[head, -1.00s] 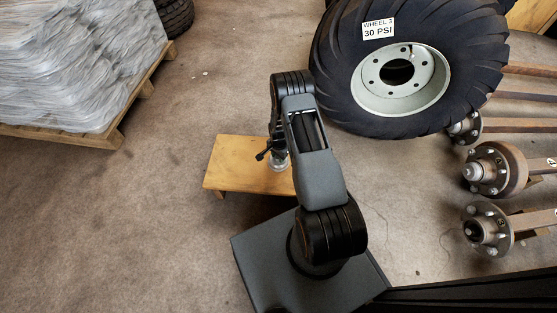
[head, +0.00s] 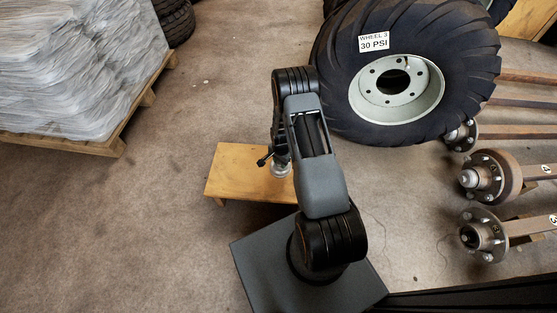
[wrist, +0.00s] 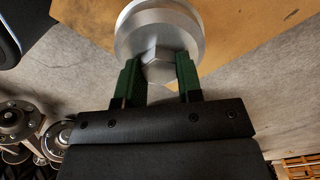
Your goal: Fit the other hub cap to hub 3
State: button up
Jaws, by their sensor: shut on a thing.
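My gripper (wrist: 159,72) is shut on the hex end of a silver round hub cap (wrist: 158,28). In the head view, the cap (head: 281,171) shows beside my gripper, at the low wooden bench (head: 232,178); whether it touches the bench top I cannot tell. Hub 3 (head: 482,236) is at the lower right, on the axle marked 3, with studs around a dark open centre. The hub above it (head: 483,176) has a silver cap-like end at its centre.
A large tyre marked WHEEL 3 (head: 335,65) lies at the top, beyond the hubs. Another hub (head: 460,135) sits close to it. A wrapped pallet load (head: 75,65) stands at the upper left. Floor (head: 110,230) is clear at the left and between bench and hubs.

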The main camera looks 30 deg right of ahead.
jog(key=s+r, duration=0.1)
jog(key=r, duration=0.1)
jog(key=s+r+p, duration=0.1)
jog(key=s+r, duration=0.1)
jog(key=shift+s+r, duration=0.15)
jog(key=s+r+p, duration=0.2)
jog(key=s+r, duration=0.1)
jog(key=s, duration=0.5)
notch_tip(320, 180, up, 12)
jog(key=n, duration=1)
send_over(284, 170)
jog(key=s+a, duration=0.2)
jog(key=a, duration=0.2)
jog(key=w+a+r+n+p, duration=0.25)
jog(key=w+a+r, duration=0.3)
jog(key=r, duration=0.45)
notch_tip(284, 170, up, 14)
jog(key=s+p, duration=0.2)
jog(key=p, duration=2)
jog(key=shift+s+a+r+n, duration=0.2)
jog(key=shift+a+r+n, duration=0.05)
jog(key=shift+a+n, duration=0.1)
